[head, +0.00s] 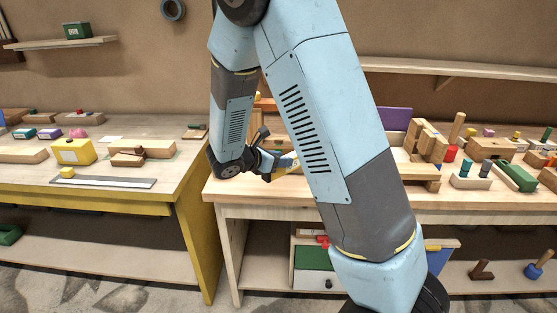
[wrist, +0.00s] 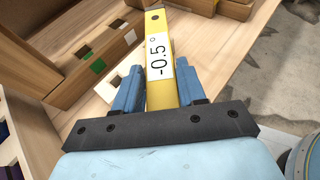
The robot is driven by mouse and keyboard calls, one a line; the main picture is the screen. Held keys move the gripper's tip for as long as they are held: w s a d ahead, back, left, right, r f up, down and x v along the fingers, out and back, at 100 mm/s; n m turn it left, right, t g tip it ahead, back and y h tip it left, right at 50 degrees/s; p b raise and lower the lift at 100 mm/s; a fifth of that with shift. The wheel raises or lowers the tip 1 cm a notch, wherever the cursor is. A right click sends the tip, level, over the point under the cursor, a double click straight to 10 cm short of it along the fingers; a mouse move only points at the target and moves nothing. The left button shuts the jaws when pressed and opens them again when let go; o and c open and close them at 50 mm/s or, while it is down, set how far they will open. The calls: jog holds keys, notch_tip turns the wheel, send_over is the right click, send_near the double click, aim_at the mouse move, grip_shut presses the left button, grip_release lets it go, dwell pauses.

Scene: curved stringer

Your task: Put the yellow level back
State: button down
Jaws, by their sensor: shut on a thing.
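The yellow level (wrist: 157,32) is a long yellow bar with a white label reading "-0.5°". My gripper (wrist: 160,82) is shut on it, with one blue finger on each side. The level points away from the gripper over the pale wooden bench top. In the head view my gripper (head: 271,165) is low over the left part of the right-hand bench. Only a short piece of the level (head: 288,163) shows there; my arm hides the rest. I cannot tell whether the level touches the bench.
In the wrist view a wooden block (wrist: 85,50) with holes and labels lies left of the level, and the bench edge is on the right. In the head view the right bench (head: 255,190) has wooden fixtures at right. A yellow box (head: 73,151) stands on the left bench.

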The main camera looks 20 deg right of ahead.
jog(key=shift+f, duration=0.6)
jog(key=c, duration=0.6)
grip_release()
jog(key=shift+c, duration=0.2)
jog(key=shift+r, duration=0.15)
